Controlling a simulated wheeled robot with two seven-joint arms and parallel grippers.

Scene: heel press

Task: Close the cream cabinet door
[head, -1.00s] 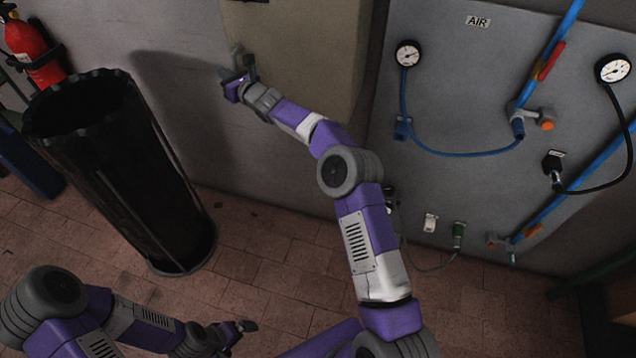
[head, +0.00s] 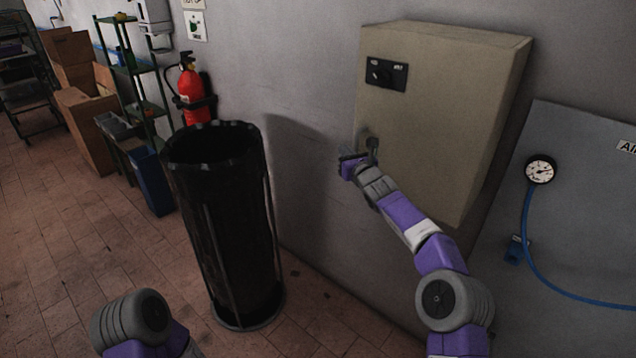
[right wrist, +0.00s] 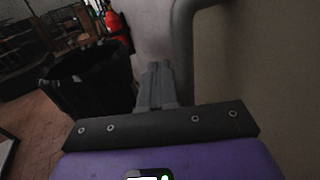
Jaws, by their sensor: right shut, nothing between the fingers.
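The cream cabinet (head: 440,110) hangs on the grey wall in the head view. Its door front carries a black switch panel (head: 386,74) at the upper left and a grey handle (head: 372,144) low on the left edge. The door looks flush with the cabinet body; I see no open gap. My right gripper (head: 352,160) is shut and empty, close beside the handle. In the right wrist view its fingers (right wrist: 157,85) are together, with the grey handle bar (right wrist: 183,50) just right of them and the cream door surface (right wrist: 265,75) beyond. Whether they touch is unclear. My left gripper is out of view.
A tall black bin (head: 225,230) stands on the tiled floor left of the cabinet. A red fire extinguisher (head: 193,92) hangs behind it. A grey panel with a gauge (head: 540,170) and blue hose is at the right.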

